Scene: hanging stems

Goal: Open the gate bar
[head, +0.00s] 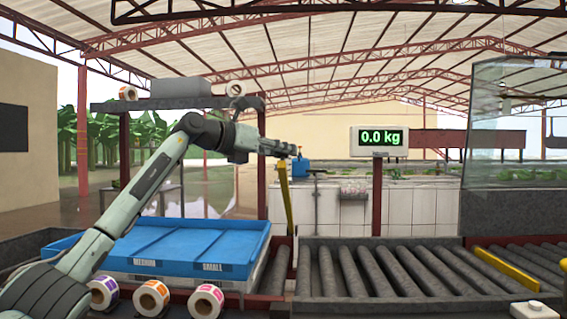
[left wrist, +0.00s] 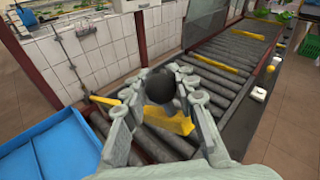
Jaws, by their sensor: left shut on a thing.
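A yellow gate bar (head: 286,200) stands nearly upright, leaning slightly, at the left end of the roller conveyor in the head view. My left gripper (head: 296,150) is at its top end. In the left wrist view, the fingers of my left gripper (left wrist: 163,86) are closed around a round dark knob (left wrist: 161,89). Part of the yellow bar (left wrist: 180,123) shows below that knob, between the fingers. The fingers hide the join of knob and bar. My right gripper is in neither view.
Rollers (head: 385,268) run to the right, with another yellow bar (head: 507,268) lying across them. A blue tray (head: 180,243) marked MEDIUM and SMALL is left of the bar. Label rolls (head: 152,298) line the front. A display (head: 379,141) reads 0.0 kg.

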